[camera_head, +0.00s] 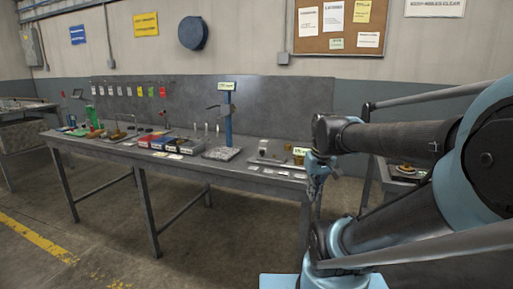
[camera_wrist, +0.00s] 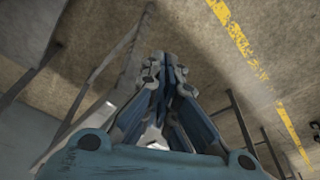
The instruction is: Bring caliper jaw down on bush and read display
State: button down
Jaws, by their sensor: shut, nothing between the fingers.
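A blue upright column (camera_head: 228,122) with a small grey side arm and a pale label or display on top stands on the work table; it may be the caliper, but its jaw and any reading are too small to tell. A speckled flat plate (camera_head: 222,154) lies at its foot. I cannot tell which small part is the bush; a small brownish item (camera_head: 299,158) sits at the table's right end. My gripper (camera_head: 313,192) hangs at the right end of the table, apart from the column. In the wrist view my gripper (camera_wrist: 164,60) has its fingers together and empty, above the floor.
The long grey table (camera_head: 100,147) holds coloured bins (camera_head: 160,143), a tray (camera_head: 270,158), thin upright pins and small cards. A back panel (camera_head: 275,105) stands behind it. Another table (camera_head: 402,172) is at the right behind my arm. The floor in front is clear.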

jog(key=w+a+r+n+y, duration=0.1)
jog(key=w+a+r+n, duration=0.2)
jog(key=w+a+r, duration=0.7)
jog(key=w+a+r+n+y, duration=0.1)
jog(key=w+a+r+n, duration=0.25)
jog(key=w, duration=1.25)
jog(key=w+a+n, duration=0.3)
jog(key=w+a, duration=0.5)
jog(key=w, duration=0.2)
jog(key=shift+y, duration=0.3)
jog(key=x, duration=0.9)
jog(key=shift+s+d+f, duration=0.15)
jog(key=shift+s+f, duration=0.05)
jog(key=shift+f, duration=0.15)
jog(key=shift+s+d+f, duration=0.15)
jog(key=shift+d, duration=0.15)
jog(key=shift+s+d, duration=0.45)
jog(key=shift+d, duration=0.25)
jog(key=shift+s+d, duration=0.45)
jog(key=shift+d, duration=0.25)
jog(key=shift+s, duration=0.1)
